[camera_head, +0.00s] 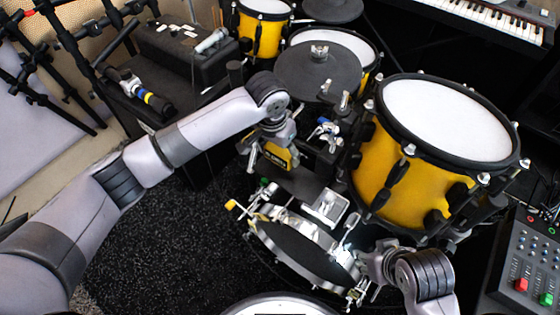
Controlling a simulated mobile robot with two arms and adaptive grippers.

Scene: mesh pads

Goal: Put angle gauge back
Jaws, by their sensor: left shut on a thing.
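My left gripper (272,142) reaches in from the left and points down over the middle of the drum gear. It is shut on a small yellow block with dark lettering, which looks like the angle gauge (278,156). The gripper hides part of the gauge, and I cannot tell whether the gauge touches the dark surface below. My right gripper (362,264) is at the lower right, beside the rim of a snare-like drum (300,253). Its fingers are too small and cluttered to read.
A large yellow drum (385,170) stands right of the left gripper. A dark cymbal pad (318,68) is just behind it. A black case (188,50) sits at the upper left, a mixer (530,260) at the lower right. Dark carpet (150,250) is open at the lower left.

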